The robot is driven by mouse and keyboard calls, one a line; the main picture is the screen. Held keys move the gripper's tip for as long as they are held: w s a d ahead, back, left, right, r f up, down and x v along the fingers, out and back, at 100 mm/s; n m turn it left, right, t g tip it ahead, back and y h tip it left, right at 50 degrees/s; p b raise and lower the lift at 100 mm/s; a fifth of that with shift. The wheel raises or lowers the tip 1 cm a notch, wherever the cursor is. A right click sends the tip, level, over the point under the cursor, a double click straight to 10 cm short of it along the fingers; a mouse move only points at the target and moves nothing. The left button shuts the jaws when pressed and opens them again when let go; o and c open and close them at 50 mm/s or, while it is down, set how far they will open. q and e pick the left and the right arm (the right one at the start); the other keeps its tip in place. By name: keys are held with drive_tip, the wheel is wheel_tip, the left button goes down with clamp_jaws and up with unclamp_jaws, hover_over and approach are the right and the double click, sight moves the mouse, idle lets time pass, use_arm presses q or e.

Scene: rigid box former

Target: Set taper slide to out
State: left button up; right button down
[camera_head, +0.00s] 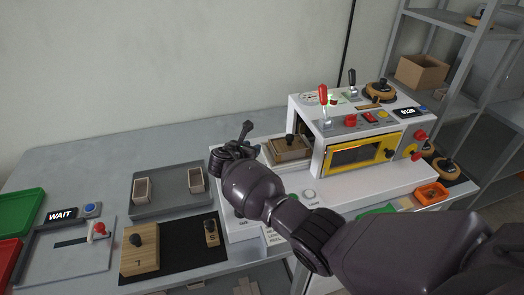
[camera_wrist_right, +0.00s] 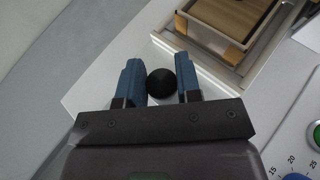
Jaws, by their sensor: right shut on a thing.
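My right gripper (camera_head: 234,158) reaches in from the right over the left end of the machine's white base. In the right wrist view its two blue fingers (camera_wrist_right: 158,68) are shut on a black round knob (camera_wrist_right: 161,83). I take this knob to be the taper slide's handle; its track and end marks are hidden by the gripper. The white box-forming machine (camera_head: 305,164) stands right of the gripper. A wooden block (camera_head: 290,152) sits at its open left side and shows near the fingers in the wrist view (camera_wrist_right: 222,20). My left gripper is not in view.
A grey tray (camera_head: 170,209), a black mat (camera_head: 185,262) with knobbed blocks, and a WAIT display (camera_head: 61,215) are on the left. The back table is clear.

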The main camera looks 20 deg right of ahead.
drive_tip(key=a, duration=0.4)
drive_tip(key=shift+w+a+b, duration=0.1)
drive_tip(key=shift+a+b, duration=0.2)
drive_tip(key=shift+a, duration=1)
drive_tip(key=c, duration=0.8)
unclamp_jaws()
drive_tip(key=shift+r, duration=0.1)
